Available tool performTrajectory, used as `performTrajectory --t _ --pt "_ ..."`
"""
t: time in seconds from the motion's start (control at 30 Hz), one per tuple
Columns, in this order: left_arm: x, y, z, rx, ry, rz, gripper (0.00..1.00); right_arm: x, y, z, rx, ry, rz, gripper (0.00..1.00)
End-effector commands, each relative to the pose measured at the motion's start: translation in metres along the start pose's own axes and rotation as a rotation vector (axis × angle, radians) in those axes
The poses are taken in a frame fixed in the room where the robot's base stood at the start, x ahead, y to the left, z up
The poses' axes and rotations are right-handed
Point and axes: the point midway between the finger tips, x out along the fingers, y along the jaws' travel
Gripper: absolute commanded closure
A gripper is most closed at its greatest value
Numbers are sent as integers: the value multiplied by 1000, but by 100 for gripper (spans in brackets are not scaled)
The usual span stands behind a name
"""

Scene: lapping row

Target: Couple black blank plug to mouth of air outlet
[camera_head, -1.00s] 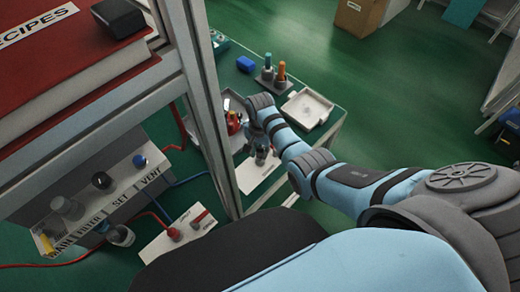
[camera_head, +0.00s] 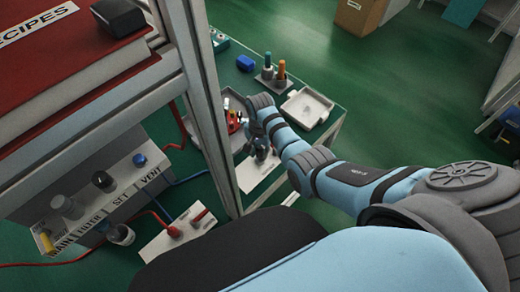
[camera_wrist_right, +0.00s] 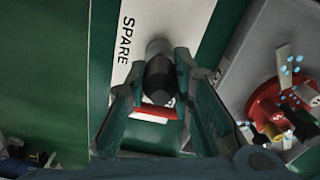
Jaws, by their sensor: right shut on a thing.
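My right gripper (camera_head: 262,154) reaches down over the far table, beside the frame post. In the right wrist view its fingers (camera_wrist_right: 158,85) are shut on a dark, round-ended plug (camera_wrist_right: 159,72), which looks like the black blank plug. Below the plug is a white plate (camera_wrist_right: 185,22) marked SPARE. A white block (camera_head: 180,236) with red fittings and a red hose sits at lower left. I cannot tell whether one of these fittings is the air outlet. My left gripper is not in view.
A grey tray (camera_wrist_right: 240,75) holding a red part (camera_wrist_right: 275,110) lies beside the gripper. A white tray (camera_head: 307,108) and a stand with bottles (camera_head: 270,78) are farther along. The frame post (camera_head: 215,125) stands left of my arm. A knob panel (camera_head: 110,195) is at left.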

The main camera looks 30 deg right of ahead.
Motion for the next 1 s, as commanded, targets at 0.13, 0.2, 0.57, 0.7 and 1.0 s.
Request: performTrajectory --t 0.13,0.2,0.57,0.7,1.0 --pt "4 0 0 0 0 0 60 5 0 0 0 0 0 100" --pt "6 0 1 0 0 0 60 7 0 0 0 0 0 100" --pt "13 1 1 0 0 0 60 16 0 0 0 0 0 100" --pt "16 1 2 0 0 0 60 19 0 0 0 0 0 100" --pt "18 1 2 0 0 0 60 22 0 0 0 0 0 58"
